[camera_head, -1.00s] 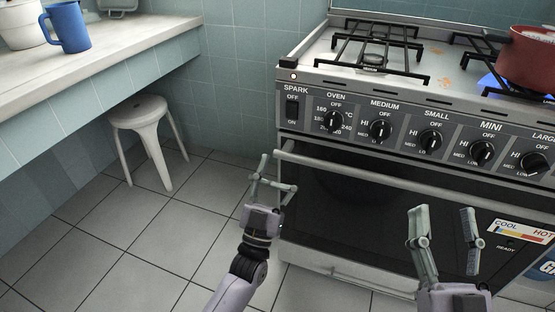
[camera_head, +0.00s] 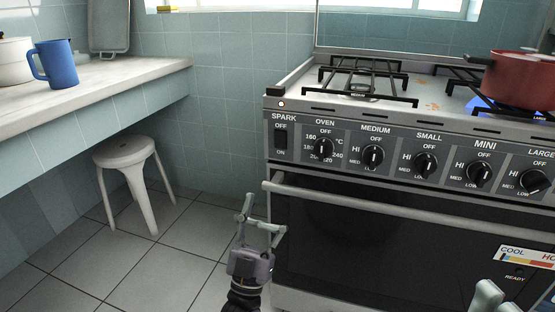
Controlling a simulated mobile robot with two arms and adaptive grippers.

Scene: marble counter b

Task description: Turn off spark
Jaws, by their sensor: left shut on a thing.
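The black spark switch (camera_head: 280,142) sits at the left end of the stove's control panel, with OFF above it and ON below. Which way it is tipped is too small to tell. A small pale light (camera_head: 281,104) shows above the SPARK label. My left gripper (camera_head: 263,214) is low at the stove's front left edge, below the switch and near the left end of the oven handle (camera_head: 370,200). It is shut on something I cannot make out. Only the fingertips of my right gripper (camera_head: 493,299) show at the bottom right; its opening cannot be judged.
The oven knob (camera_head: 323,148) is just right of the switch, with several more knobs beyond. A red pot (camera_head: 520,80) stands on the hob at right. A white stool (camera_head: 130,165) and a counter with a blue mug (camera_head: 57,64) are at left.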

